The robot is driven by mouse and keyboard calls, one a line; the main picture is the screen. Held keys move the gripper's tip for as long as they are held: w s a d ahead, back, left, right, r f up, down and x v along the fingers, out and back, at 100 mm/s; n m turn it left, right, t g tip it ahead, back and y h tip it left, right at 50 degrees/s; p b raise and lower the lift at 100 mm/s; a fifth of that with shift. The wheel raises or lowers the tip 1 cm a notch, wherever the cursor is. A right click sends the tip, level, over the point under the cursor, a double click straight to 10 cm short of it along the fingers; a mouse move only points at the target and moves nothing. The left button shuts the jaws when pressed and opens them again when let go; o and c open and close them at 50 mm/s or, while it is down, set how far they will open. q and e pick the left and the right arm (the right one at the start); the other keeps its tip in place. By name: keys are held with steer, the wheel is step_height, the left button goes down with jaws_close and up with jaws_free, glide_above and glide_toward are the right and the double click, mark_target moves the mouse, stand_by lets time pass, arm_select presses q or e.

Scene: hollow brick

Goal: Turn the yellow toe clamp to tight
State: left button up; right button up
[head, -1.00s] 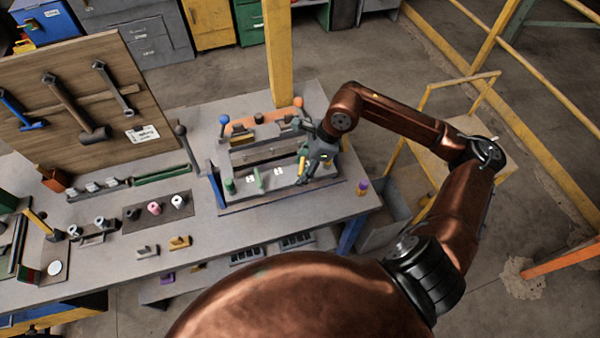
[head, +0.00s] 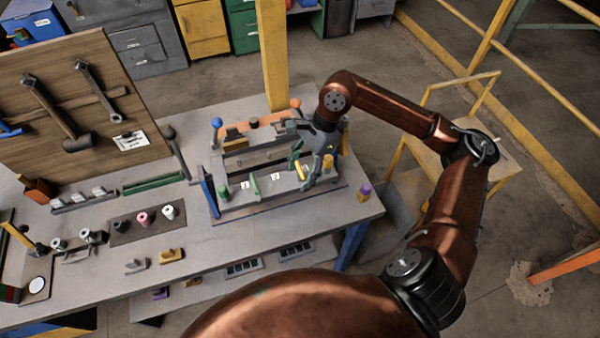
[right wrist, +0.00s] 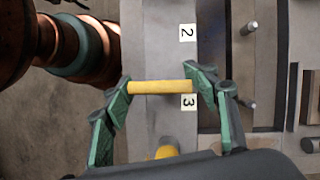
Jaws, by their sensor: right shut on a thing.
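The yellow toe clamp shows in the right wrist view as a yellow bar (right wrist: 160,87) lying crosswise beside the label 3. It also shows in the head view as a small yellow strip (head: 302,172). My right gripper (right wrist: 159,84) is shut on it, one green fingertip at each end of the bar. In the head view my right gripper (head: 306,168) reaches down over the right part of the fixture. A yellow knob (head: 328,161) stands just right of the fingers; the palm partly hides it in the wrist view (right wrist: 166,152). My left gripper is not in view.
The fixture (head: 235,210) also holds a green bar (head: 255,186) and a green knob (head: 223,193). Blue (head: 217,122) and orange (head: 295,103) knobs stand at its back. A purple-topped piece (head: 364,190) stands right of it. A tool board (head: 80,85) stands at left.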

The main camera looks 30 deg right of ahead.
steer(key=shift+w+r, duration=0.2)
steer(key=o, duration=0.9)
steer(key=shift+o, duration=1.4)
steer(key=shift+f, duration=0.15)
steer(key=shift+s, duration=0.1)
steer(key=v, duration=1.2)
steer(key=shift+s+d, duration=0.1)
